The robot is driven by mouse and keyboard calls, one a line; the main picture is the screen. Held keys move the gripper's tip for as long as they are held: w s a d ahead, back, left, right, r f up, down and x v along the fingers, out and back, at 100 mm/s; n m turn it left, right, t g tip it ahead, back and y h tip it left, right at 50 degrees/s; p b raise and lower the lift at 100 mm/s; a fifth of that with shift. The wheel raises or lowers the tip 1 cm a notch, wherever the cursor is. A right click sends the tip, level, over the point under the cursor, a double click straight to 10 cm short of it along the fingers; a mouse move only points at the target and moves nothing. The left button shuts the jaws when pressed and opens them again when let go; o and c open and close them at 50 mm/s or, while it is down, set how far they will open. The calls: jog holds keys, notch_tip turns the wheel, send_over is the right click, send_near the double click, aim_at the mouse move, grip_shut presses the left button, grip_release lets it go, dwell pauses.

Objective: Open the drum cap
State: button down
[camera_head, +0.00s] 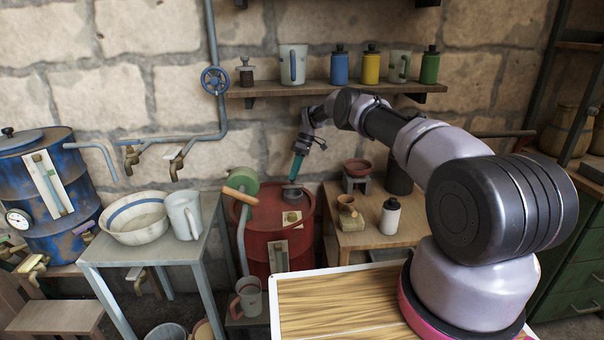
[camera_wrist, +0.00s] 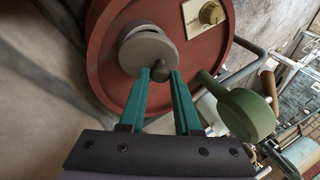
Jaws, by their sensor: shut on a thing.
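The red drum (camera_head: 272,250) stands on the floor between two tables, and its top fills much of the wrist view (camera_wrist: 115,75). A round grey cap (camera_head: 292,194) sits on the drum top; in the wrist view the cap (camera_wrist: 143,48) shows as a stepped disc with a small dark knob (camera_wrist: 159,71) at its edge. My gripper (camera_head: 296,176) reaches down to the cap from above. In the wrist view the teal fingers of my gripper (camera_wrist: 160,76) are closed in on the knob, one on each side. The cap appears seated on the drum.
A green crank pump (camera_head: 240,181) with a wooden handle stands left of the drum. A grey table (camera_head: 150,255) with a basin and pitcher is further left. A wooden table (camera_head: 375,236) with a white bottle is close on the right. A wall shelf (camera_head: 320,88) holds several bottles and mugs.

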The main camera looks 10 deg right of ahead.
jog(key=shift+w+r, duration=0.15)
jog(key=shift+w, duration=0.05)
dwell(0.5)
jog(key=c, duration=0.6)
grip_release()
jog(key=shift+d, duration=0.1)
jog(key=shift+s, duration=0.15)
